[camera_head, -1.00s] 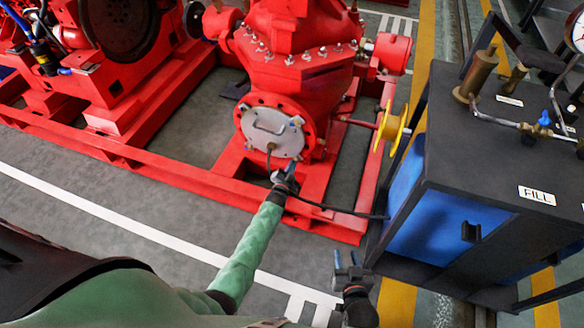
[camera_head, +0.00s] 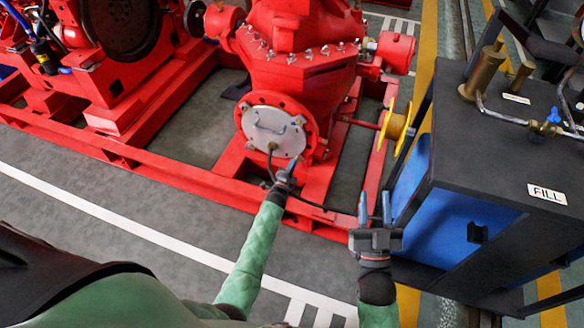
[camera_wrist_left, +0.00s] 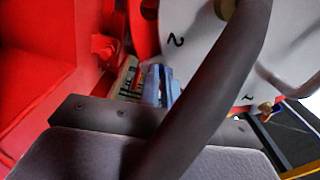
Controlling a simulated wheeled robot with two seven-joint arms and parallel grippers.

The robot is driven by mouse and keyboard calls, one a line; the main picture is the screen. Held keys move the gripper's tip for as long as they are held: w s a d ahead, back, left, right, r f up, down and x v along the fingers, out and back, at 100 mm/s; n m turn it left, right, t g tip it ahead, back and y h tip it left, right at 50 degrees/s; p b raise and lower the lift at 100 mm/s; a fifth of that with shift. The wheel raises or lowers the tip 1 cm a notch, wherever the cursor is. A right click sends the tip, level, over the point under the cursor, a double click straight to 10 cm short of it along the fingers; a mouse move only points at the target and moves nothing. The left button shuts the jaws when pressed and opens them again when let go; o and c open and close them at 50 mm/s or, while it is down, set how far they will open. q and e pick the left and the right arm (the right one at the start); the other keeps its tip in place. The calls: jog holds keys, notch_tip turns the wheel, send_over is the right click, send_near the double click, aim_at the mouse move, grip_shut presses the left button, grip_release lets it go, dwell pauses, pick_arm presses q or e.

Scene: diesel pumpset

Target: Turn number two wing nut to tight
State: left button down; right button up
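The round pale cover plate (camera_head: 272,131) with a handle is on the red pump's flange. In the left wrist view the cover (camera_wrist_left: 205,60) shows a "2" at its upper part and a "1" lower right. A brass fastener (camera_wrist_left: 265,107) sits near the "1". My left gripper (camera_head: 292,164) is at the cover's lower right edge. Its blue-grey fingertips (camera_wrist_left: 152,84) are beside the rim near the "2". The number two wing nut cannot be made out; the fingers may hide it. Their gap is unclear. My right gripper (camera_head: 375,208) is open and empty, fingers pointing up.
A dark hose (camera_wrist_left: 205,95) crosses in front of the left wrist camera, from the cover's middle. The red base frame (camera_head: 200,190) surrounds the pump. A yellow wheel (camera_head: 394,127) and a black-and-blue tank unit (camera_head: 450,225) stand right, close to my right gripper.

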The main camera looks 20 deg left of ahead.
pick_arm(q)
jog(key=shift+m, duration=0.3)
pick_arm(e)
jog(key=shift+s+d+r+t, duration=0.15)
jog(key=shift+r+t, duration=0.1)
jog(key=shift+r, duration=0.35)
jog(key=shift+s+r+t, duration=0.15)
jog(key=shift+r+t, duration=0.1)
jog(key=shift+r, duration=0.35)
pick_arm(q)
jog(key=c, duration=1.6)
grip_release()
jog(key=shift+s, duration=0.1)
